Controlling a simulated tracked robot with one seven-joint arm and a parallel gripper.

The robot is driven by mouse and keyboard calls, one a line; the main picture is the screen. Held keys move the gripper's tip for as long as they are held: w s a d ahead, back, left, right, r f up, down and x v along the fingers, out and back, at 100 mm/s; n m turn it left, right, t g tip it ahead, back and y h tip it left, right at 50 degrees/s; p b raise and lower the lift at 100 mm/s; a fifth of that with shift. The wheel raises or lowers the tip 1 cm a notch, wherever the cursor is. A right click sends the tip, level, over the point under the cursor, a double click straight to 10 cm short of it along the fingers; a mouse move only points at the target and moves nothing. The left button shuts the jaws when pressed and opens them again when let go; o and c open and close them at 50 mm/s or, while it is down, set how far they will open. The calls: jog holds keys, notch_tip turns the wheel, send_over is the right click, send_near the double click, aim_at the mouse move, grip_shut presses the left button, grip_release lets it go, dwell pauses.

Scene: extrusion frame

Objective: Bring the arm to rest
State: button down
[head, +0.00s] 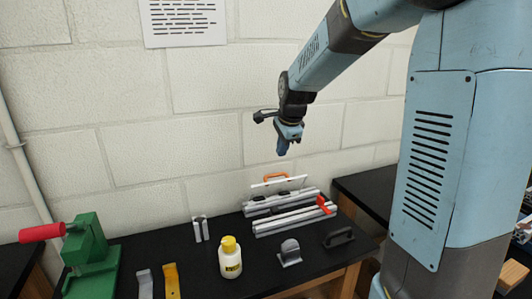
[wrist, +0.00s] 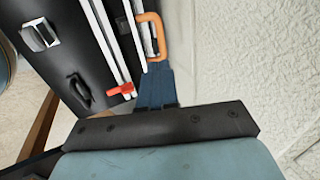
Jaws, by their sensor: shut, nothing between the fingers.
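My gripper (head: 283,146) hangs from my blue arm in the upper middle of the head view, pointing down, above the back part of the black table and apart from everything on it. Its fingers are together with nothing between them. In the wrist view my gripper (wrist: 157,88) shows as blue fingers below the orange handle. The aluminium extrusion frame (head: 285,222) lies on the table below it, with a red clamp lever (head: 323,205) and an orange handle (head: 275,176) behind. The lever (wrist: 121,90) and the orange handle (wrist: 153,36) also show in the wrist view.
A yellow-capped bottle (head: 230,262), a grey bracket (head: 290,253) and a black handle (head: 339,237) stand near the table's front. A green press with a red grip (head: 90,250) is at left. A white block wall (head: 130,110) rises behind.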

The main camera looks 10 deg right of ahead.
jog(key=s+d+r+n, duration=0.2)
jog(key=s+n, duration=0.6)
jog(key=s, duration=0.7)
jog(key=s+d+r+n+t, duration=0.1)
jog(key=s+r+n, duration=0.2)
jog(key=s+n, duration=0.4)
jog(key=s, duration=0.8)
jog(key=shift+d+r+n+h, duration=0.2)
jog(key=shift+d+n+h, duration=0.2)
